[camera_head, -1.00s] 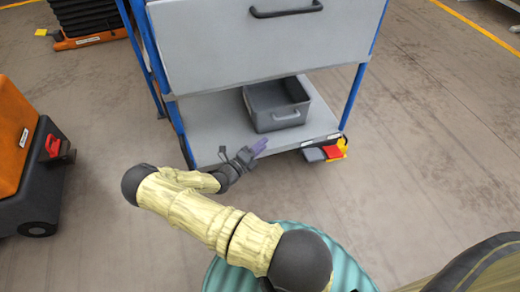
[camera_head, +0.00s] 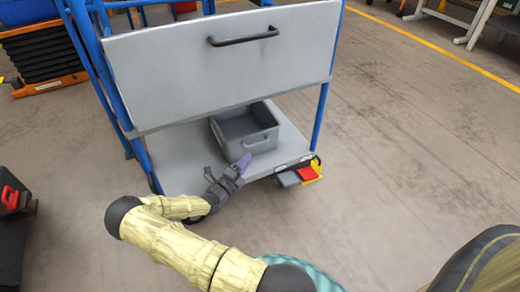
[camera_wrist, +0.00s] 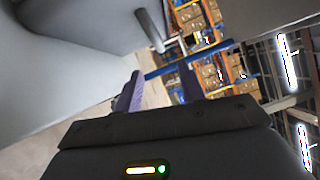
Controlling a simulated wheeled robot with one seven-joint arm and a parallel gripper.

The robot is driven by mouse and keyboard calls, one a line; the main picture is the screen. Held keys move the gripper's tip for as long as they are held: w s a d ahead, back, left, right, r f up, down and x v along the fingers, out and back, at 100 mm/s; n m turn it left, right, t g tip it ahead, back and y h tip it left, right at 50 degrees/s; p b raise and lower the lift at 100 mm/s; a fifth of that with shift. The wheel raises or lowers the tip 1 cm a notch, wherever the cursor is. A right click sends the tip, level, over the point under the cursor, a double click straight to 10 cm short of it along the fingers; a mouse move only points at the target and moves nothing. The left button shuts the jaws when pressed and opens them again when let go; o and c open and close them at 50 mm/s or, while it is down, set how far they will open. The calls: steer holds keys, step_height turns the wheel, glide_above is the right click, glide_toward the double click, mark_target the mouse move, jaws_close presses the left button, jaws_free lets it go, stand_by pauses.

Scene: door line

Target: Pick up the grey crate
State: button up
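The grey crate (camera_head: 262,145) sits upright on the lower shelf of a blue-framed trolley, its bar handle on the near side. My gripper (camera_head: 242,163), with purple fingers, is just in front of the crate, near the shelf's front edge. In the wrist view my gripper (camera_wrist: 160,88) has its two fingers apart, with nothing between them. A grey bar handle (camera_wrist: 150,30) beyond the fingers there looks like the crate's handle, beside a large grey surface; the view is tilted. Whether the fingers touch the crate cannot be told.
A grey panel (camera_head: 225,70) with a black handle hangs above the shelf (camera_head: 185,165). Blue posts (camera_head: 320,115) flank the crate. Red and yellow pedals (camera_head: 308,172) stick out at the trolley's near right corner. An orange-and-black machine (camera_head: 45,65) stands behind left. Floor on the right is clear.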

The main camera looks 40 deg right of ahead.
mark_target(261, 144)
steer(key=b+x, duration=0.4)
steer(key=x, duration=0.6)
steer(key=shift+d, duration=0.2)
jaws_close()
steer(key=shift+f, duration=0.1)
stand_by(1.0)
